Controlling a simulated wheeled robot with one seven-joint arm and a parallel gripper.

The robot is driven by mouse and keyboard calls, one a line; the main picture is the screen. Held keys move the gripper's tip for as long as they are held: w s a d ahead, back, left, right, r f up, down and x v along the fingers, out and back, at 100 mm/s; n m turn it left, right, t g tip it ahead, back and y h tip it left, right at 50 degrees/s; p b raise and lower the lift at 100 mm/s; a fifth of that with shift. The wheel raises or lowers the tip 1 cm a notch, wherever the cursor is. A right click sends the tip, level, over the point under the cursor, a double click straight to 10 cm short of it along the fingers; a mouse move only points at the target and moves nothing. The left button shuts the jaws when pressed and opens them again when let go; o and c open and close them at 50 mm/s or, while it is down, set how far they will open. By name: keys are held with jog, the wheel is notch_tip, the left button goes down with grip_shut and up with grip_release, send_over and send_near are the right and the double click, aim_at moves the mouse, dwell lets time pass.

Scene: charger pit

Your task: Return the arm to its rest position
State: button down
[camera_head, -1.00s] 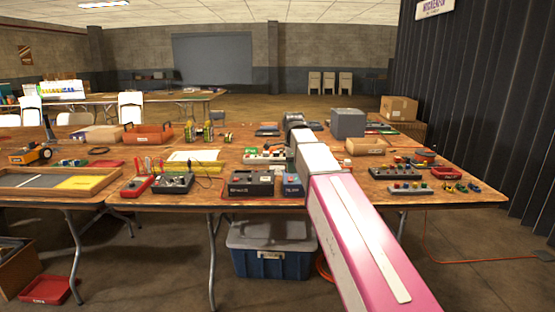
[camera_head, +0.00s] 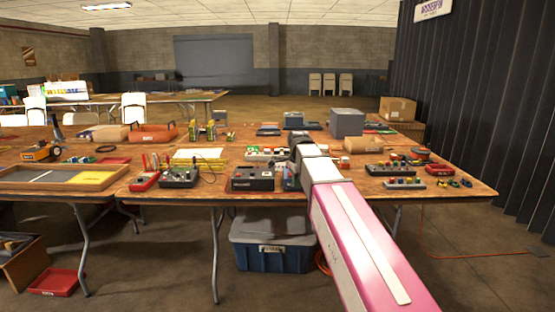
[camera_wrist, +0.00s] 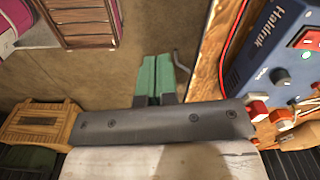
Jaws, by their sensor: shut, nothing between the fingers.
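My arm (camera_head: 355,235), pink and white, reaches up from the lower right of the head view, over the front edge of the workbench. Its dark wrist end (camera_head: 302,146) is in front of the bench's middle, and the fingers are hidden there. In the wrist view my gripper (camera_wrist: 156,62) has two green fingers pressed together, with nothing between them. They are over the brown floor, left of the bench edge (camera_wrist: 207,70). A blue box marked Haldruk (camera_wrist: 265,65), with knobs and a green button, stands on the bench to their right.
The workbench (camera_head: 215,191) carries several devices, including a black box (camera_head: 253,178) just left of my arm. A blue lidded bin (camera_head: 270,257) stands under it. In the wrist view a wooden crate (camera_wrist: 40,123) is at left and a slatted wooden piece (camera_wrist: 82,22) is above.

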jog(key=s+d+f+n, duration=0.3)
jog(key=s+f+n, duration=0.2)
jog(key=f, duration=0.4)
jog(key=s+d+f+n, duration=0.4)
jog(key=s+f, duration=0.3)
jog(key=f, duration=0.2)
jog(key=s+d+f+n, duration=0.4)
jog(key=s+f+n, duration=0.2)
jog(key=f, duration=0.4)
jog(key=shift+s+n, duration=0.4)
jog(key=shift+s, duration=0.1)
